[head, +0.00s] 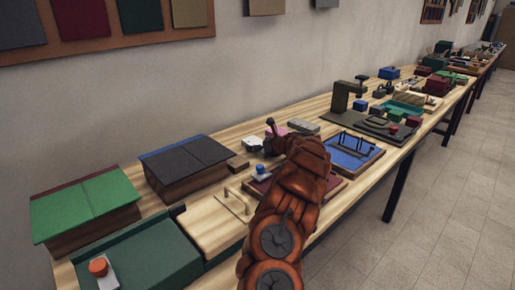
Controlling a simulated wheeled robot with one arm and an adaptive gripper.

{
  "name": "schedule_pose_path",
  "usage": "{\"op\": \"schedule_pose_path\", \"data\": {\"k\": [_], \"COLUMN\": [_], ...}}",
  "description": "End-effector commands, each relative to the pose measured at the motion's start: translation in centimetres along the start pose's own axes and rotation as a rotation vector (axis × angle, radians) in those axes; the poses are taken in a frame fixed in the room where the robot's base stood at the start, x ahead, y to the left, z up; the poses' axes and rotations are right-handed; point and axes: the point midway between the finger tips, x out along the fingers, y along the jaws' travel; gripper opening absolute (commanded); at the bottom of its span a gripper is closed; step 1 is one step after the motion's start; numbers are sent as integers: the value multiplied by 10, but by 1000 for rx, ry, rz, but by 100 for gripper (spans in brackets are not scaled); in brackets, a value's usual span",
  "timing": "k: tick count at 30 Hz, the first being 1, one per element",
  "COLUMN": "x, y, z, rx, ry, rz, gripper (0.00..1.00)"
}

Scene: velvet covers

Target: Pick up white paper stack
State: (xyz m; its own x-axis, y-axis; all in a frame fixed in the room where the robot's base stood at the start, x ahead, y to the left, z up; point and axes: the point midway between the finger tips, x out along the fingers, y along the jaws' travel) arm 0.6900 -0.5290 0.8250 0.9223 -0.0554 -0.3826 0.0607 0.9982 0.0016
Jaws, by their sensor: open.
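My orange-brown arm reaches up from the bottom of the head view and bends left over the long wooden table. My gripper (271,127) is at its far end, small and dark, above the back half of the table, and open. A small white block (252,144), possibly the white paper stack, lies just left of the gripper, apart from it. A flat pale grey slab (303,126) lies to the right, behind the arm; I cannot tell which of the two is paper. A pink piece (281,131) shows beside the gripper, partly hidden.
A blue tray (350,152) and a dark stand (341,97) are at right. The wall runs behind; floor is free at right.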

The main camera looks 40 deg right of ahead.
Motion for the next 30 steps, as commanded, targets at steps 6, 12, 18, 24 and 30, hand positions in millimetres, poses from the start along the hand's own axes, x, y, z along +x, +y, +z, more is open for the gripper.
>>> {"op": "schedule_pose_path", "data": {"k": [6, 12, 18, 24, 30], "x": [0, 0, 0, 0, 0], "y": [0, 0, 0, 0, 0], "z": [0, 0, 0, 0, 0], "rx": [-1, -1, -1, -1, -1], "ry": [0, 0, 0, 0, 0], "rz": [0, -1, -1, -1, -1], "gripper": [100, 81, 60, 40, 29]}}
